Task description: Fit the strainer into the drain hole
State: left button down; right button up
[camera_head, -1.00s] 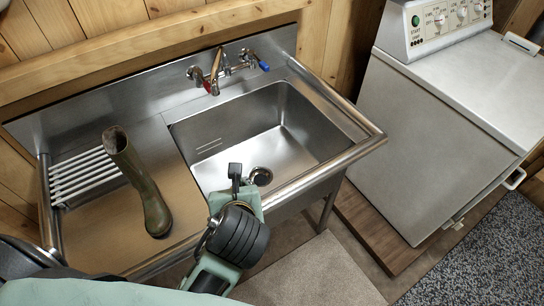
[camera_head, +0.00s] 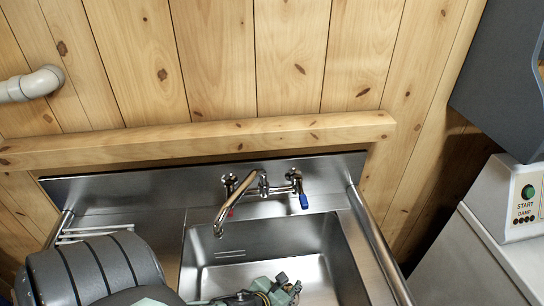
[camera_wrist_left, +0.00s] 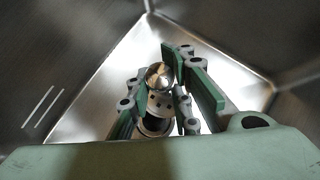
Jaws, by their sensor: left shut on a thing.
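My left gripper (camera_head: 278,291) shows at the bottom of the head view, low inside the sink basin (camera_head: 318,262). In the left wrist view the same gripper (camera_wrist_left: 160,98) is shut on the strainer (camera_wrist_left: 159,103), a small shiny metal piece with holes in its side and a rounded end. The strainer sits between the green-padded fingers, which cover part of its sides. The drain hole cannot be made out in the head view now, and I cannot tell from the wrist view how the strainer lies relative to it. My right gripper is not in view.
White rack bars (camera_head: 95,232) lie at left. A white machine (camera_head: 480,255) stands at right.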

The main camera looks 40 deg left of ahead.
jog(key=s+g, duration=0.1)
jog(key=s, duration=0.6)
pick_arm(q)
jog(key=shift+m+h, duration=0.4)
jog(key=shift+m, duration=0.2)
jog(key=s+a+f, duration=0.1)
jog(key=f, duration=0.3)
jog(key=s+a+f, duration=0.1)
jog(key=f, duration=0.3)
jog(key=s+a+f, duration=0.1)
jog(key=f, duration=0.4)
jog(key=shift+s+a+b, duration=0.2)
jog(key=shift+a+b, duration=0.15)
jog(key=shift+b, duration=0.05)
jog(key=shift+f, duration=0.1)
jog(key=c, duration=2.1)
grip_release()
jog(key=shift+f, duration=0.15)
jog(key=o, duration=0.5)
jog(key=shift+o, duration=0.2)
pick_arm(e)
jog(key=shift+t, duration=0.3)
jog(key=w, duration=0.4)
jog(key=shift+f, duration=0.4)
